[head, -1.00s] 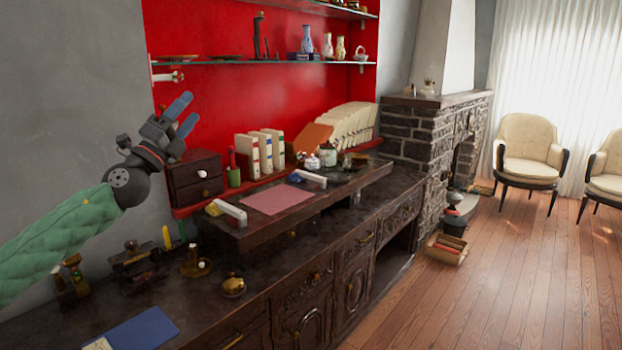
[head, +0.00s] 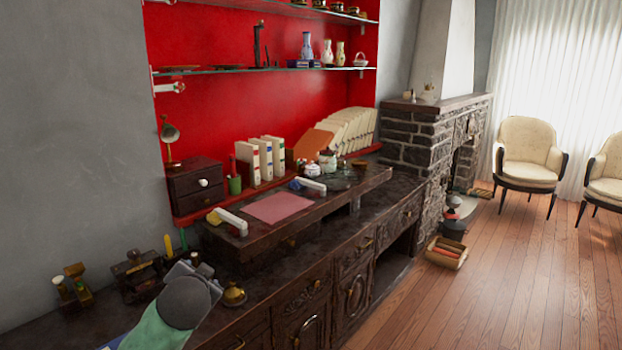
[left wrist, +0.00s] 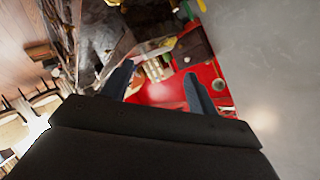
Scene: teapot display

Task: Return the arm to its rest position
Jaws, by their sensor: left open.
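My left arm (head: 185,303) comes in at the bottom left of the head view, low in front of the cabinet top. Its green sleeve and a grey rounded link show. The left gripper's fingers cannot be made out in the head view. In the left wrist view my left gripper (left wrist: 158,70) has its two dark blue-grey fingers spread apart, with nothing between them. The wrist view is tilted, with the red wall panel beyond the fingers. My right gripper is not in view.
The dark cabinet (head: 300,290) runs along the wall. Its raised top holds a pink mat (head: 279,208), white books (head: 262,158) and small jars (head: 328,160). A small drawer box (head: 196,186) and lamp (head: 170,136) stand behind. A glass shelf (head: 270,70) is above. Open wood floor (head: 510,270) lies right.

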